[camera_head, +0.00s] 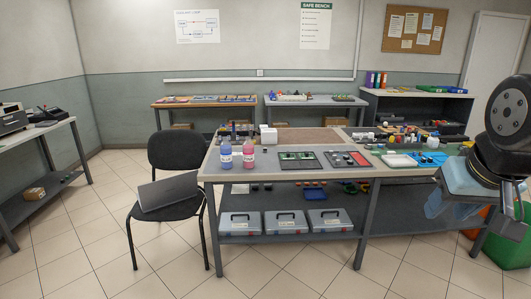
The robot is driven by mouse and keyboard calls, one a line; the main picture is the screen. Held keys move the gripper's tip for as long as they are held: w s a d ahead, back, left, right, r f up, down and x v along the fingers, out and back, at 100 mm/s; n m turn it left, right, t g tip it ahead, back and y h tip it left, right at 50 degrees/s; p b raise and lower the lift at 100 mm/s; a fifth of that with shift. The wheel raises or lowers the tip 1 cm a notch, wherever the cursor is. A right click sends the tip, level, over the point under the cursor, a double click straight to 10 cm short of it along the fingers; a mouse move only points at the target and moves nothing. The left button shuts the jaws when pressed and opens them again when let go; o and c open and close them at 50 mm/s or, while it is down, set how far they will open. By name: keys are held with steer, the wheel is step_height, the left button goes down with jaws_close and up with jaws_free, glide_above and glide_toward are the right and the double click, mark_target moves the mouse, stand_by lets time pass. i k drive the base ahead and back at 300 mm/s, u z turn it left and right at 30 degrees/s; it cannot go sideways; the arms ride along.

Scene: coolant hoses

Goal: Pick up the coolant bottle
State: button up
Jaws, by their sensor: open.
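Two small bottles with white labels stand upright side by side near the left front of the central workbench. One bottle is blue (226,154) and the other is pink-red (248,157). I cannot read their labels, so I cannot tell which is the coolant bottle. Both stand free of any gripper.
The central workbench (215,170) also carries dark panels (297,160), a white box (268,134) and crowded small parts at right. Grey cases (285,222) sit on its lower shelf. A black chair (175,150) with a laptop (167,191) stands at left. Floor in front is clear.

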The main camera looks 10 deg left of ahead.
mark_target(225, 146)
steer(key=z, duration=0.75)
steer(key=i, duration=1.95)
steer(key=u, duration=2.35)
steer(key=i, duration=1.05)
